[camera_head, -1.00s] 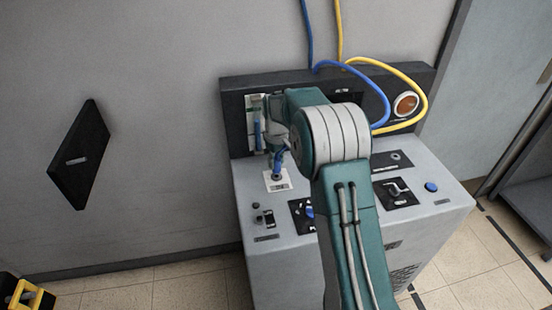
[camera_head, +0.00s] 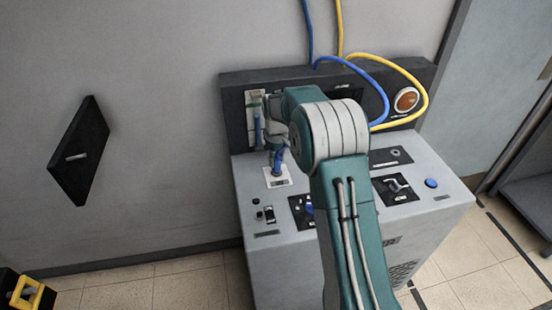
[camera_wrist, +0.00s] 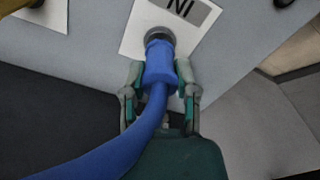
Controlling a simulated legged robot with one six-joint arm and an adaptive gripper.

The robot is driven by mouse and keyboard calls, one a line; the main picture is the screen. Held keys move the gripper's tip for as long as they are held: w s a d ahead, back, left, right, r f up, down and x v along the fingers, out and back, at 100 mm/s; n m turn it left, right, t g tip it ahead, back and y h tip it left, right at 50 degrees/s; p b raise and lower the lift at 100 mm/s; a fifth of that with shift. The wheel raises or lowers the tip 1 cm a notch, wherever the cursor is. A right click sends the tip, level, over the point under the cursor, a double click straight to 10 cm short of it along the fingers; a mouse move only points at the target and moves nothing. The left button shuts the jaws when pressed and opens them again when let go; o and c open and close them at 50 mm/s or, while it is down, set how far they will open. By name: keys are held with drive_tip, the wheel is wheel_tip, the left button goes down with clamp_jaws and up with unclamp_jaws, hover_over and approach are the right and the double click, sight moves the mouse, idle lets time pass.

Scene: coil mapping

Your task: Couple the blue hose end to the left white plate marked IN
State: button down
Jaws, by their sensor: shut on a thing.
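My gripper (camera_wrist: 160,92) is shut on the blue hose end (camera_wrist: 160,66), one finger on each side, at the left of the console top. The left white plate (camera_wrist: 135,36) carries the letters IN, upside down in the wrist view. The hose end stands over the dark round port (camera_wrist: 158,34) on that plate and appears to meet it; how deeply it is seated I cannot tell. In the head view the blue hose end (camera_head: 277,163) is low over the white plate (camera_head: 269,183), and the port is covered. My arm hides part of the console.
The grey console (camera_head: 405,228) has switches and a blue button (camera_head: 431,183) on top. The blue hose (camera_head: 368,76) and yellow hose (camera_head: 413,83) loop over its dark back panel (camera_head: 236,110). An orange round lamp (camera_head: 406,100) is at right. Another white plate shows in the wrist view (camera_wrist: 52,16).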

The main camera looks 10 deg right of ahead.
drive_tip(key=shift+f, duration=0.85)
idle(0.6)
drive_tip(key=shift+c, duration=1.5)
unclamp_jaws()
